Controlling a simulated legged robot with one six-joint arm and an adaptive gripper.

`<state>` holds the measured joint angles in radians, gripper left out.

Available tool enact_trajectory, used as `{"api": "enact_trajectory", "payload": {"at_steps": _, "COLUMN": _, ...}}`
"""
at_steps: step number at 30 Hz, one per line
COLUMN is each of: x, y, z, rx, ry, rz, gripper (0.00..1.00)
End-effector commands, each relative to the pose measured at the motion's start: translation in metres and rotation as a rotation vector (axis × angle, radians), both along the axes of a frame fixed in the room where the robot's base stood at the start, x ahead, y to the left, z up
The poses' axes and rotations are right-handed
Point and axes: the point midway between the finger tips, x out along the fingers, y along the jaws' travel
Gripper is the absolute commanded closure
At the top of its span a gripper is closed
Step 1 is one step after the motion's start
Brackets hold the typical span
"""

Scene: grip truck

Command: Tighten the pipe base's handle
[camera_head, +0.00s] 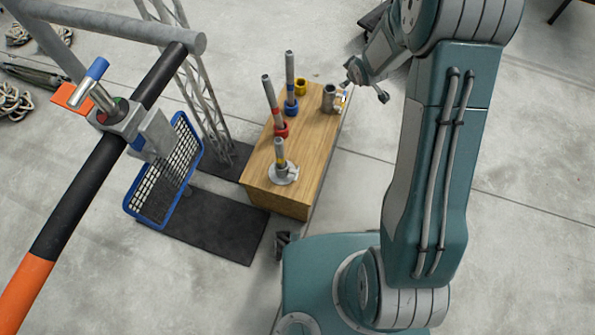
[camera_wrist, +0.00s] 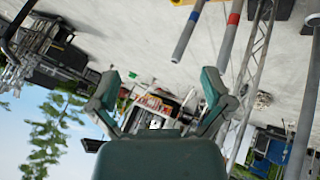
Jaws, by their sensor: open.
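A grey pipe base (camera_head: 283,176) with a small handle on its right sits at the near end of the wooden table (camera_head: 330,140). My gripper (camera_head: 367,82) is open and empty, just right of that cylinder and apart from the near base. In the wrist view, its two teal fingers (camera_wrist: 160,85) are spread with nothing between them. I cannot tell whether the handle is tight.
Tall grey pipes stand in a red base (camera_head: 281,130) and a blue base (camera_head: 291,106); a yellow ring (camera_head: 301,86) is behind. A lattice post (camera_head: 200,85) and blue-framed basket (camera_head: 165,175) are left of the table. Floor (camera_head: 535,165) to the right is clear.

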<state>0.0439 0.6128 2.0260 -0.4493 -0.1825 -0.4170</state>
Motion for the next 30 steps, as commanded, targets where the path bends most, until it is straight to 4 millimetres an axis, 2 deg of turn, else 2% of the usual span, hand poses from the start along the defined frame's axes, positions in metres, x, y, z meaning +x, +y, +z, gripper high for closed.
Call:
{"api": "enact_trajectory", "payload": {"at_steps": 1, "x": 0.004, "y": 0.004, "z": -0.026, "rx": -0.006, "ry": 0.004, "rz": 0.036, "gripper": 0.00}}
{"api": "enact_trajectory", "payload": {"at_steps": 7, "x": 0.009, "y": 0.023, "z": -0.115, "rx": -0.016, "ry": -0.023, "rz": 0.188, "gripper": 0.00}}
{"api": "enact_trajectory", "payload": {"at_steps": 14, "x": -0.013, "y": 0.042, "z": -0.218, "rx": 0.013, "ry": -0.061, "rz": 0.348, "gripper": 0.00}}
{"api": "enact_trajectory", "payload": {"at_steps": 20, "x": -0.056, "y": 0.062, "z": -0.304, "rx": 0.064, "ry": -0.102, "rz": 0.474, "gripper": 0.00}}
{"api": "enact_trajectory", "payload": {"at_steps": 24, "x": -0.097, "y": 0.078, "z": -0.355, "rx": 0.105, "ry": -0.135, "rz": 0.546, "gripper": 0.00}}
{"api": "enact_trajectory", "payload": {"at_steps": 27, "x": -0.123, "y": 0.088, "z": -0.381, "rx": 0.133, "ry": -0.158, "rz": 0.583, "gripper": 0.00}}
{"api": "enact_trajectory", "payload": {"at_steps": 30, "x": -0.141, "y": 0.093, "z": -0.396, "rx": 0.152, "ry": -0.175, "rz": 0.605, "gripper": 0.00}}
